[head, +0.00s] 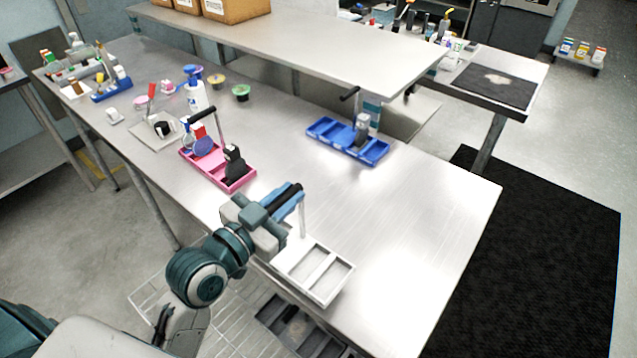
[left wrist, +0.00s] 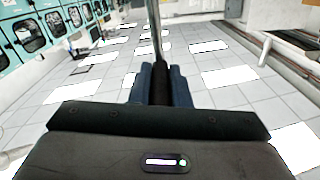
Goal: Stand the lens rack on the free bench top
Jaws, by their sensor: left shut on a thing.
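A white rack (head: 314,270) with empty rectangular compartments and an upright post is at the near edge of the bench top (head: 400,235). I take it as the lens rack. My left gripper (head: 288,200) is shut on the black handle at the top of its post. The rack looks about level; I cannot tell whether its base touches the bench. In the left wrist view, the blue fingers (left wrist: 161,85) close around the dark handle, with the post running away from it.
A pink caddy (head: 230,180) and a blue caddy (head: 347,142), each with items and a handle, stand farther back. Bottles, small tubs and a tool tray (head: 110,90) are at far left. A raised shelf (head: 300,38) spans the back. The right part of the bench is bare.

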